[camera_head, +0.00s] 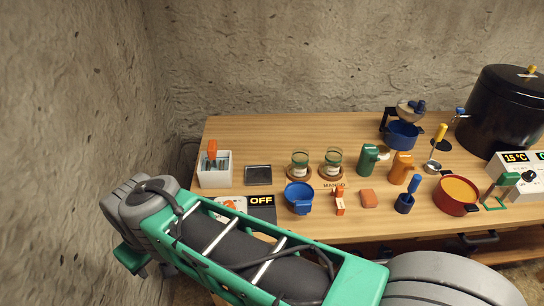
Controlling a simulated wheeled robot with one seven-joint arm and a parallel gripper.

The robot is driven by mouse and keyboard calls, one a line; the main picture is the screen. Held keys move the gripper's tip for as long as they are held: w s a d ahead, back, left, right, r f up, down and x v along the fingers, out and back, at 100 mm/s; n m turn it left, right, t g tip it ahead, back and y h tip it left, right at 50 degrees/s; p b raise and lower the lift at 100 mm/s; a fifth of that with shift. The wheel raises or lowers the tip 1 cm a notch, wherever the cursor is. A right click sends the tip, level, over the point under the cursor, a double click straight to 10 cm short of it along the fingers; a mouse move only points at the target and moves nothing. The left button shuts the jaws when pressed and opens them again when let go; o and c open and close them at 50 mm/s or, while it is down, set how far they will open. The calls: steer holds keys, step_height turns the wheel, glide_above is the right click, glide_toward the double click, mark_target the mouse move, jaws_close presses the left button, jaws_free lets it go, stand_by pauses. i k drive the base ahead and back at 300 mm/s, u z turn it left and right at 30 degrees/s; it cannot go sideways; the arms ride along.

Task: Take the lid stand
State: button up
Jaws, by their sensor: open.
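I cannot tell for sure which thing is the lid stand. One candidate is the rack with an upright orange handle (212,149), which stands in a white open box (215,181) at the left end of the table. Another is a small green stand (504,181) at the right, beside the white control unit. My arm crosses the lower left of the view, in front of the table. Its fingertips do not show, so I cannot place my gripper against either.
The wooden table (285,130) holds a dark tray (258,175), two glass jars (300,161) on round mats, a blue funnel-like cup (299,195), green and orange containers, an orange-filled red pot (456,196) and a large black pot (503,108). The back left strip is clear.

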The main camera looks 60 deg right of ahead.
mark_target(212, 148)
steer(key=u, duration=0.55)
steer(key=i, duration=0.75)
steer(key=u, duration=0.25)
